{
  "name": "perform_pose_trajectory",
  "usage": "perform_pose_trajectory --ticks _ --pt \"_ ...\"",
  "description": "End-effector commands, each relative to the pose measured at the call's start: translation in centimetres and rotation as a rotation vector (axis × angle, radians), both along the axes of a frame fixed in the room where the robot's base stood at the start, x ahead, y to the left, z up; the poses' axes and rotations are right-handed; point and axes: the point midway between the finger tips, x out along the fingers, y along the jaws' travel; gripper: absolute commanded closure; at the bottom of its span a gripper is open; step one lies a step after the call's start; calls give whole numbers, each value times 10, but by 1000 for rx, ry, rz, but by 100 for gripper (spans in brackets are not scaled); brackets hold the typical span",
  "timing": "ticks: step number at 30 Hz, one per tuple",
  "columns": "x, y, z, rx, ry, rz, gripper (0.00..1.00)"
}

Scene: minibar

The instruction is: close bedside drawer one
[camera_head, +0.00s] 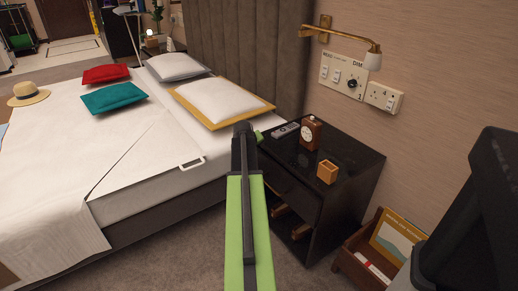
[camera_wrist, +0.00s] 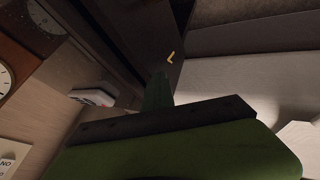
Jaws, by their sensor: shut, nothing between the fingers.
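The dark bedside table (camera_head: 345,150) stands between the bed and the right wall. Its drawer front (camera_head: 290,192) faces the bed side, partly behind my arm; I cannot tell how far it stands open. My gripper (camera_head: 259,136) is at the table's rear left corner, near the bed, with only a green tip showing past my dark wrist. In the wrist view the green finger (camera_wrist: 158,92) is shut and holds nothing. Whether it touches the table is unclear.
On the tabletop are a remote (camera_head: 285,130), a wooden clock (camera_head: 310,132) and a small orange box (camera_head: 327,172). The bed (camera_head: 150,190) lies left. A wooden crate (camera_head: 350,265) with a book stands on the floor right. A wall lamp (camera_head: 372,60) hangs above.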

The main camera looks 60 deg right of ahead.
Motion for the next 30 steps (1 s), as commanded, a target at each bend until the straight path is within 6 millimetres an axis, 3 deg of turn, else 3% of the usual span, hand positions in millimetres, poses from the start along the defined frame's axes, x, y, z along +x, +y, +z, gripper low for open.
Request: perform_pose_trajectory --ticks 1,9,13,16,18,21,30 --pt "-5 -9 3 -21 7 -4 100" --pt "1 -4 3 -20 7 2 100" --pt "8 15 3 -16 4 6 100" --pt "16 42 3 -8 2 8 100" --pt "13 53 32 -7 1 6 100" --pt "10 69 52 -5 0 5 100" --pt "6 97 83 -4 0 4 100"
